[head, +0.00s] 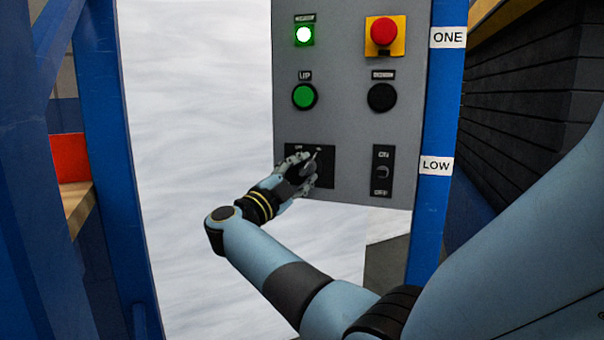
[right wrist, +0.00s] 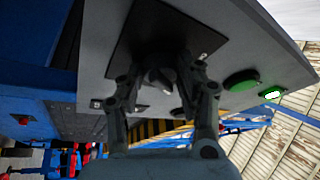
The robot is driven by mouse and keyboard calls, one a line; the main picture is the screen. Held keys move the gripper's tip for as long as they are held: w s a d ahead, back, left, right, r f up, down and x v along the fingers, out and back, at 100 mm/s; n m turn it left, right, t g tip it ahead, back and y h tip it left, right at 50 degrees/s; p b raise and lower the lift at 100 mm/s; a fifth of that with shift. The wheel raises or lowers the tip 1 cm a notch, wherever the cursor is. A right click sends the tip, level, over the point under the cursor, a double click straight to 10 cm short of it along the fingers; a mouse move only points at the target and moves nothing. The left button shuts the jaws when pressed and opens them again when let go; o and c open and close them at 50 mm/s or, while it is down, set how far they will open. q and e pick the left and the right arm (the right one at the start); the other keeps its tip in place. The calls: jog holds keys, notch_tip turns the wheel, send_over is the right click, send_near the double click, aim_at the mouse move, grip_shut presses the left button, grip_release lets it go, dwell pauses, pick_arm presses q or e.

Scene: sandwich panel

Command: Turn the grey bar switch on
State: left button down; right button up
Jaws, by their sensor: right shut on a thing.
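The grey bar switch (right wrist: 160,81) sits on a black plate, seen in the right wrist view between my right gripper's fingers. In the head view the black plate (head: 326,168) is at the panel's lower left, with small labels along its top. My right gripper (head: 305,166) is in front of this plate and covers most of the switch. In the right wrist view my right gripper (right wrist: 163,68) is shut on the switch, a finger on each side. The bar's exact angle is hard to tell. My left gripper is not in view.
The grey panel (head: 344,100) also carries a lit green lamp (head: 304,34), a red mushroom button (head: 384,31), a green button (head: 304,96), a black button (head: 382,97) and an ON/OFF switch (head: 382,172). Blue posts (head: 115,160) stand at the left and right (head: 436,130).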

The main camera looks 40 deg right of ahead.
jog(key=o, duration=1.1)
jog(key=shift+o, duration=0.2)
jog(key=v, duration=1.2)
